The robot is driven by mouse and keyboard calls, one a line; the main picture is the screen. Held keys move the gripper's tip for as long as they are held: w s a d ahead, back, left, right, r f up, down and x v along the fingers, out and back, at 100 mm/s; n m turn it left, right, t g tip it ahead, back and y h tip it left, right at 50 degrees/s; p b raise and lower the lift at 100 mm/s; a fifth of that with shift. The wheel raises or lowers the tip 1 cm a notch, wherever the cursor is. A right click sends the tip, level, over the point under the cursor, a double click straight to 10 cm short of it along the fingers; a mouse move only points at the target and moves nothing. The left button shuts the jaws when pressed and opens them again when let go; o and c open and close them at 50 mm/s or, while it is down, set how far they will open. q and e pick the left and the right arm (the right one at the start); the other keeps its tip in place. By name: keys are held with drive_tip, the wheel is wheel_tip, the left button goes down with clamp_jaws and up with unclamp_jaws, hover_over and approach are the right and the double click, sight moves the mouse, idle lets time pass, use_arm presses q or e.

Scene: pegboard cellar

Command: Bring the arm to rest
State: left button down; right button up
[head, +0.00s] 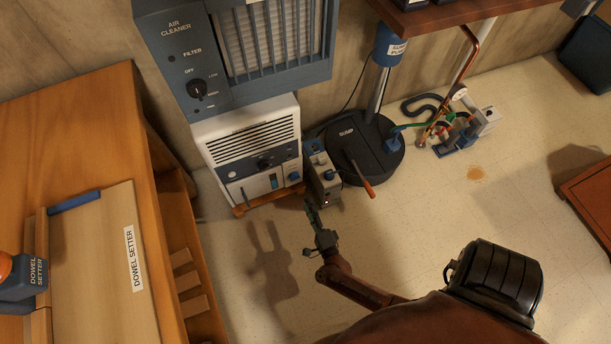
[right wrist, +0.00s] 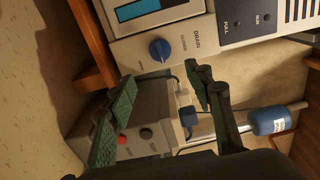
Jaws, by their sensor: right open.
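My right arm (head: 350,285) reaches in from the bottom right in the head view. Its gripper (head: 311,212) hangs over the floor, just in front of a small grey control box with a blue knob (head: 325,172). In the right wrist view the gripper (right wrist: 158,78) has its two green-padded fingers spread apart, with nothing held between them. Beyond the fingers are the grey box (right wrist: 145,140), with red and black buttons, and a blue drain knob (right wrist: 160,50) on a white unit. I cannot tell whether the fingers touch the box. My left gripper is not in view.
The white unit (head: 250,140) stands under the air cleaner (head: 190,55). A round black sump lid (head: 385,155) with a red-ended lever (head: 362,178) lies right of the box. A wooden bench (head: 95,110) fills the left. The floor (head: 430,215) right of the gripper is clear.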

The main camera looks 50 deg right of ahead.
drive_tip(key=shift+s, duration=0.1)
